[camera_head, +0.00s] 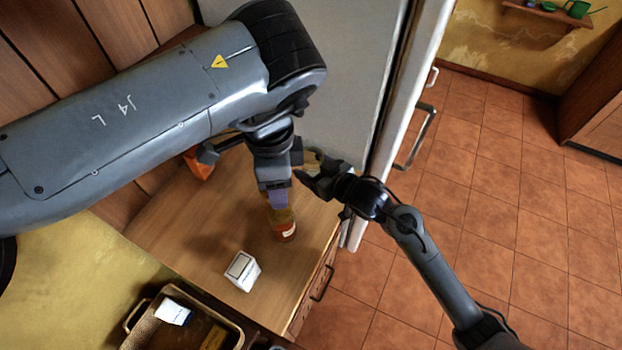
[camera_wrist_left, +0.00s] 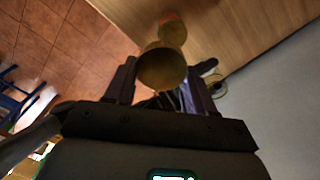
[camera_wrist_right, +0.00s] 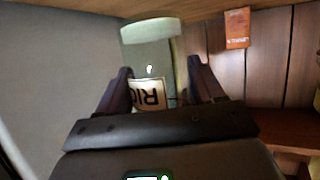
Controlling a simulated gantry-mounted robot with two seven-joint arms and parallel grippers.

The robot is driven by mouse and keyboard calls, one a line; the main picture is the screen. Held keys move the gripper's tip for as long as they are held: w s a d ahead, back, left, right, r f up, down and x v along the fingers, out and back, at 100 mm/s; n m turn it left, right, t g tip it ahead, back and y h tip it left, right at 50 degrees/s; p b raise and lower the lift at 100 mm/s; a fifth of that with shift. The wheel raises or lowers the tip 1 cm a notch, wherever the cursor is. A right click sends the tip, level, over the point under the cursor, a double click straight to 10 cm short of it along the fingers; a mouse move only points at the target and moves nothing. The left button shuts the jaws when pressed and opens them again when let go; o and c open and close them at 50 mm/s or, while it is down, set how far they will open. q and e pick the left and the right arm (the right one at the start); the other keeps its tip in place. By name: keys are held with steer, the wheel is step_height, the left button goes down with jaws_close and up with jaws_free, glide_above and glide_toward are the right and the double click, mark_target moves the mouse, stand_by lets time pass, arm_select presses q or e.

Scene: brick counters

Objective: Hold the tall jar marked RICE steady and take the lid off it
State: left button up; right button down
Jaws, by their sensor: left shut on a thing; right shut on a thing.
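The RICE jar (camera_wrist_right: 150,62) is glass with a white label and appears upside down in the right wrist view. My right gripper (camera_wrist_right: 157,90) is shut on the jar at its label. A round brass-coloured lid (camera_wrist_left: 163,68) shows from above in the left wrist view. My left gripper (camera_wrist_left: 163,88) is shut on the lid. In the head view, my left gripper (camera_head: 283,172) and right gripper (camera_head: 312,178) are close together and hide most of the jar. I cannot tell whether the lid still sits on the jar.
A second jar (camera_head: 284,230) with orange-red contents stands on the wooden counter (camera_head: 205,240) nearby. An orange packet (camera_wrist_right: 237,28) is at the back. The fridge (camera_head: 345,70) stands close beside the counter.

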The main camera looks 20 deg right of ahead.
arm_select(q)
steer(key=shift+f, duration=0.1)
arm_select(e)
steer(key=shift+w+a+f, duration=0.15)
steer(key=shift+w+a, duration=0.05)
arm_select(q)
steer(key=shift+f+b, duration=0.6)
steer(key=shift+b, duration=0.05)
arm_select(e)
steer(key=shift+f, duration=1.95)
steer(key=shift+f, duration=0.1)
steer(key=shift+c, duration=0.7)
jaws_free()
steer(key=shift+f, duration=0.1)
